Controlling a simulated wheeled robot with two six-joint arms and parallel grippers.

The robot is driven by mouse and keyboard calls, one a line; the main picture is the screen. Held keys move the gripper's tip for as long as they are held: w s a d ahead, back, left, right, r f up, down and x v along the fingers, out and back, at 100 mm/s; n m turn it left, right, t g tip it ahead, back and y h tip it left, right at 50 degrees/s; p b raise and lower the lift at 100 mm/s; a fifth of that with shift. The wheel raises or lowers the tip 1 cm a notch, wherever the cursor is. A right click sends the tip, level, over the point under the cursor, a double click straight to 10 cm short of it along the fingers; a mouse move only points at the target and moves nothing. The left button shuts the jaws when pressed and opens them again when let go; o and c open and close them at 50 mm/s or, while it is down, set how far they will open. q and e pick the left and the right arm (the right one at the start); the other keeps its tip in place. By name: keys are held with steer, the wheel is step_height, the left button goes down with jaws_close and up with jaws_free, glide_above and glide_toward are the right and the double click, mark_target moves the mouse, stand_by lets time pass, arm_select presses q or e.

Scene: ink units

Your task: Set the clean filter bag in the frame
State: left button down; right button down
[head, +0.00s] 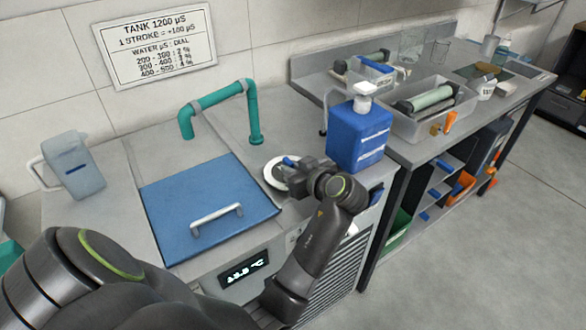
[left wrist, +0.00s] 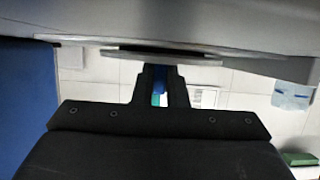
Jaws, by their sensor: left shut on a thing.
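In the head view my left gripper (head: 287,170) is at the worktop, just right of the blue tank lid. It is shut on a small blue part beside a white round rim (head: 270,178), which looks like the filter bag's ring. The gripper covers much of it, so I cannot tell whether it sits in the frame or above it. In the left wrist view the dark fingers (left wrist: 161,88) are close together, with a bit of blue between them and a flat thin edge (left wrist: 180,52) beyond. My right gripper is out of view.
A blue jug with a white cap (head: 360,132) stands close to the right of the gripper. A green pipe (head: 217,95) arches behind. The blue lid (head: 200,195) has a metal handle. A clear pitcher (head: 75,168) is at left. Trays with rollers (head: 428,112) stand on the right bench.

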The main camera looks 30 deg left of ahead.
arm_select(q)
steer(key=shift+f, duration=0.15)
steer(key=c, duration=1.5)
jaws_free()
steer(key=shift+o, duration=0.2)
